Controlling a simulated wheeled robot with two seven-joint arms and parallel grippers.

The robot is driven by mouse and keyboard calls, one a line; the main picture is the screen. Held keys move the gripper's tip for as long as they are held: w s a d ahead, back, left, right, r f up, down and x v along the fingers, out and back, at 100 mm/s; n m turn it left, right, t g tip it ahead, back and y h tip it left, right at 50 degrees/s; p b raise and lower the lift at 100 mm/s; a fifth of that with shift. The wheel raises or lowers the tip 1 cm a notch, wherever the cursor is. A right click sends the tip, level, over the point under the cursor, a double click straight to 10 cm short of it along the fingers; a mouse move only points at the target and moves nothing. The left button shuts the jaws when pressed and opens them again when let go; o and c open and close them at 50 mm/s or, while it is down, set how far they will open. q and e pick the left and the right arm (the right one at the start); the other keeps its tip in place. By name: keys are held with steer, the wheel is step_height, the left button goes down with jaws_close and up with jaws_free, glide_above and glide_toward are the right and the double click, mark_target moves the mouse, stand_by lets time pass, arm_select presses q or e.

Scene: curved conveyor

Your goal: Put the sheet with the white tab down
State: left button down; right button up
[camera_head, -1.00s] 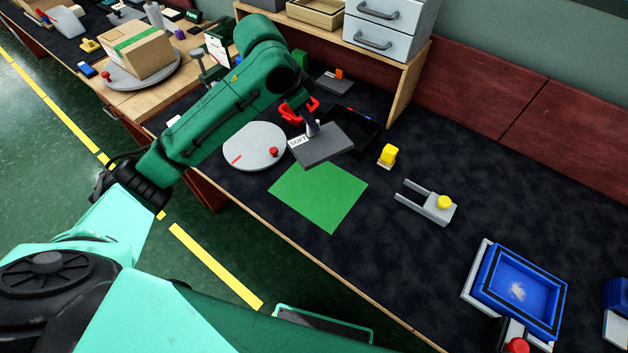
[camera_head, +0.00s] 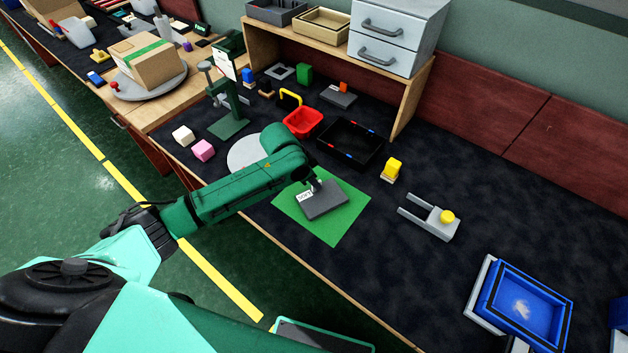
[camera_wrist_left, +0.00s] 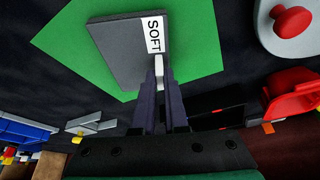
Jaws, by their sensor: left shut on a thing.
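The grey sheet (camera_head: 326,202) has a white tab marked SOFT (camera_head: 305,197). It is at the green mat (camera_head: 343,233), within the mat's outline in the head view. In the left wrist view the grey sheet (camera_wrist_left: 112,50) shows over the green mat (camera_wrist_left: 205,45), with its label (camera_wrist_left: 154,33) facing the camera. My left gripper (camera_head: 314,186) is shut on the white tab at the sheet's edge; the fingers (camera_wrist_left: 159,88) meet on it. Whether the sheet rests flat on the mat or hovers just above it, I cannot tell. My right gripper is not in view.
A grey round plate (camera_head: 245,152) lies left of the mat, partly behind my arm. A red basket (camera_head: 302,122) and a black tray (camera_head: 350,143) stand behind. A blue tray (camera_head: 524,308) is further right.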

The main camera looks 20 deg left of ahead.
arm_select(q)
steer(key=c, duration=0.9)
jaws_free()
steer(key=shift+c, duration=0.2)
steer(key=v, duration=1.2)
steer(key=shift+d, duration=0.15)
